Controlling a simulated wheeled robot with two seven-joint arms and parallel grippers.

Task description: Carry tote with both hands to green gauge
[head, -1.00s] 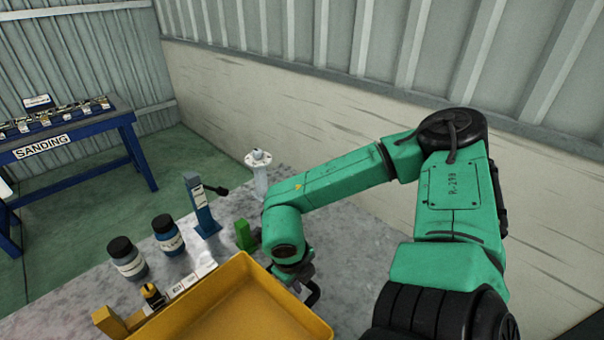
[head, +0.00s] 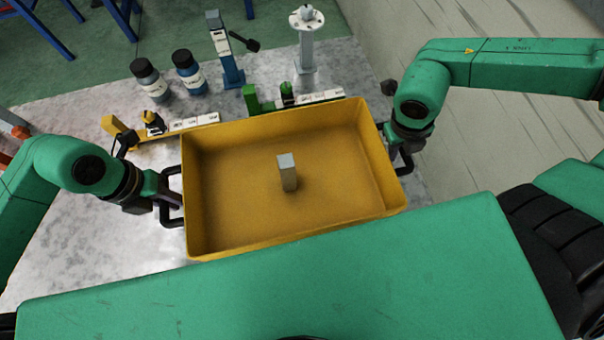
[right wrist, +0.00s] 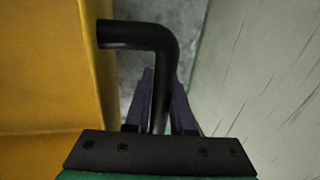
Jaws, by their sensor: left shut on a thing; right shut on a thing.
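The yellow tote (head: 345,216) is in the middle of the head view, with a small grey block (head: 288,172) standing inside it. My left gripper (head: 170,200) is shut on the tote's black left handle. My right gripper (head: 400,158) is shut on the black right handle (right wrist: 145,35), which shows between the fingers in the right wrist view. The green gauge (head: 250,99) stands just beyond the tote's far edge, with a pale labelled strip beside it. I cannot tell whether the tote touches the table.
A yellow gauge (head: 120,133) with a labelled strip stands beyond the tote's far left corner. Two dark-capped bottles (head: 150,78), a blue stand (head: 226,60) and a white post (head: 306,50) are farther back. A wall runs along the right. Bare grey table (head: 75,240) shows at left.

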